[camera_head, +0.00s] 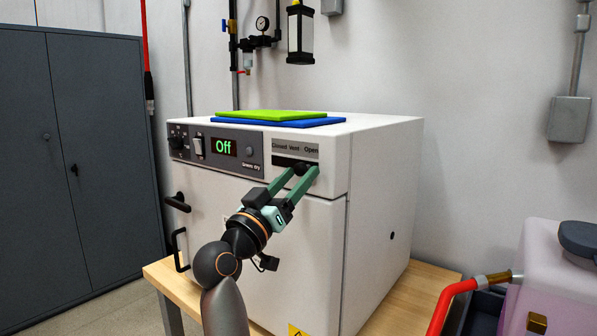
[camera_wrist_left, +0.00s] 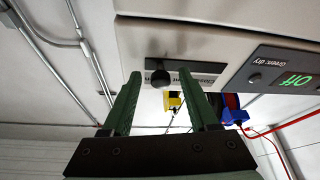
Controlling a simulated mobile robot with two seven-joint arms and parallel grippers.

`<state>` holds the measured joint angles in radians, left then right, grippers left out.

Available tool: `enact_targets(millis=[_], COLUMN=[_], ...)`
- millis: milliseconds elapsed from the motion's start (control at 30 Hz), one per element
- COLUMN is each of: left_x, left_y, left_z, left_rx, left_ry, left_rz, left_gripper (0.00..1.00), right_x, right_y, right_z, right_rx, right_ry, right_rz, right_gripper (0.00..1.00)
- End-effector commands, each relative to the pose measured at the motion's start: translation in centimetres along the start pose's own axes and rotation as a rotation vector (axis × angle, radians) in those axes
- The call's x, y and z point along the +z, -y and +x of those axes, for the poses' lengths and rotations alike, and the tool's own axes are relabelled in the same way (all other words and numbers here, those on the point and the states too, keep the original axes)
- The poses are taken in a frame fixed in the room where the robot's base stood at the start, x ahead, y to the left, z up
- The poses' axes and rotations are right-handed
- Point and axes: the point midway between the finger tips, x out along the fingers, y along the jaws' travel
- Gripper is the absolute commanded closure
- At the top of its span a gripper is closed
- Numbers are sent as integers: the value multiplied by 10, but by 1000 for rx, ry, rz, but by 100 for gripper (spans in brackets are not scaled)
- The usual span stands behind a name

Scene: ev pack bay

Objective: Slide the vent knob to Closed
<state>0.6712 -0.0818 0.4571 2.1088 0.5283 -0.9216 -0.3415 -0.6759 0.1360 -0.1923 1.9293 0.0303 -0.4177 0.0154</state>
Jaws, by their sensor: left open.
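The white oven (camera_head: 290,225) has a vent panel (camera_head: 295,149) at its upper right front, labelled Closed at left, Vent in the middle and Open at right. A dark round vent knob (camera_head: 300,170) sits in the slot below, toward the Open end. My left gripper (camera_head: 304,172) is open, its green fingers reaching up to the slot, one to each side of the knob. In the left wrist view the knob (camera_wrist_left: 160,79) shows between the open fingertips (camera_wrist_left: 159,82), with gaps visible. My right gripper is not seen.
The oven stands on a wooden table (camera_head: 433,283). Its control panel (camera_head: 215,147) reads Off. Green and blue sheets (camera_head: 272,115) lie on top. A door handle (camera_head: 178,202) juts out at left. A pink container (camera_head: 565,275) with a red hose is at right.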

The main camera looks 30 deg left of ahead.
Motion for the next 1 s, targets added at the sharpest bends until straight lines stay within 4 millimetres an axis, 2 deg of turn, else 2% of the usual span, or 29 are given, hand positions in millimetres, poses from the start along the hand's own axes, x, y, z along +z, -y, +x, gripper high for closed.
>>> enact_targets(millis=[133, 400, 933, 1000], left_x=[0, 0, 0, 0], left_y=[0, 0, 0, 0], left_z=[9, 10, 9, 9], left_rx=[0, 0, 0, 0], left_ry=[1, 0, 1, 1], left_rz=[1, 1, 1, 1], left_gripper=[40, 40, 99, 100], right_x=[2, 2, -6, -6], right_y=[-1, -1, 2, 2], right_z=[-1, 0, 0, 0], right_rx=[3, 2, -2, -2], right_ry=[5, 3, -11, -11], right_rz=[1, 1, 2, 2], right_gripper=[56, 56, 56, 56])
